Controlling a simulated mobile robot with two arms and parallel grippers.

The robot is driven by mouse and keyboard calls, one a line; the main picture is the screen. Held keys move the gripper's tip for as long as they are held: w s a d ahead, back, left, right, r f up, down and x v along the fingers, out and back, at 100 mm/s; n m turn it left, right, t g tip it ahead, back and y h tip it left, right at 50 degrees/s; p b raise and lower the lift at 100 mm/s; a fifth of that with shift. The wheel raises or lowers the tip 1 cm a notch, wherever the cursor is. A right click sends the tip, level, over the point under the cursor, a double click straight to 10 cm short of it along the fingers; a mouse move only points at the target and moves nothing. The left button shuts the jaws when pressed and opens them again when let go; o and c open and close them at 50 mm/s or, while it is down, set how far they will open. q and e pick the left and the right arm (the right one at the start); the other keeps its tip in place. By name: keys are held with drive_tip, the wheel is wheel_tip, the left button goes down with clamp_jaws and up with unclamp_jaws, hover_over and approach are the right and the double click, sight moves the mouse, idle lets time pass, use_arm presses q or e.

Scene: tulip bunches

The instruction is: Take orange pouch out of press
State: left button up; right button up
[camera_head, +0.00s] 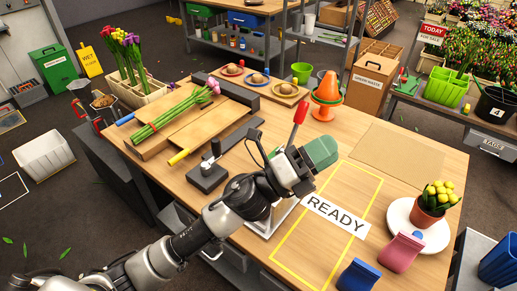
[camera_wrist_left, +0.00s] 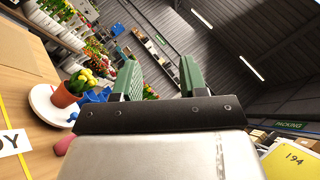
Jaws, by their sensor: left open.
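My left gripper (camera_head: 322,151) reaches over the middle of the table with its green fingers. The left wrist view shows the fingers (camera_wrist_left: 160,80) apart with nothing between them. A press with a red-handled lever (camera_head: 300,111) stands behind my left gripper and wrist. A pale metal base (camera_head: 267,221), seemingly the press's, shows below my wrist. My arm hides much of the press. I cannot make out an orange pouch in either view. A pink pouch (camera_head: 402,251) and a blue pouch (camera_head: 357,276) stand at the front right. My right gripper is not in view.
A READY card (camera_head: 336,214) lies by a yellow-outlined area. A white plate (camera_head: 433,236) holds a potted yellow plant (camera_head: 432,203). An orange cone (camera_head: 327,91) stands behind the gripper. Tulips (camera_head: 170,112) lie on a wooden board at left. A tan mat (camera_head: 398,157) is bare.

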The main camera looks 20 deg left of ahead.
use_arm(q)
drive_tip(key=s+d+m+g+h, duration=0.1)
drive_tip(key=s+d+m+g, duration=0.3)
drive_tip(key=m+g, duration=0.9)
wheel_tip(320, 180, down, 7)
drive_tip(key=w+a+m+g+y, duration=0.2)
drive_tip(key=m+g+y, duration=0.1)
drive_tip(key=m+y, duration=0.65)
drive_tip(key=w+a+m+t+y, duration=0.1)
drive_tip(key=w+a+y, duration=0.2)
drive_tip(key=a+y, duration=0.35)
drive_tip(key=w+a+m+t+y, duration=0.1)
drive_tip(key=w+a+y, duration=0.3)
drive_tip(key=a, duration=0.5)
drive_tip(key=f+p, duration=0.1)
drive_tip(key=f, duration=0.4)
drive_tip(key=f+p, duration=0.1)
drive_tip(key=f, duration=0.5)
drive_tip(key=shift+s+a+f, duration=0.15)
drive_tip(key=shift+s+a, duration=0.05)
clamp_jaws()
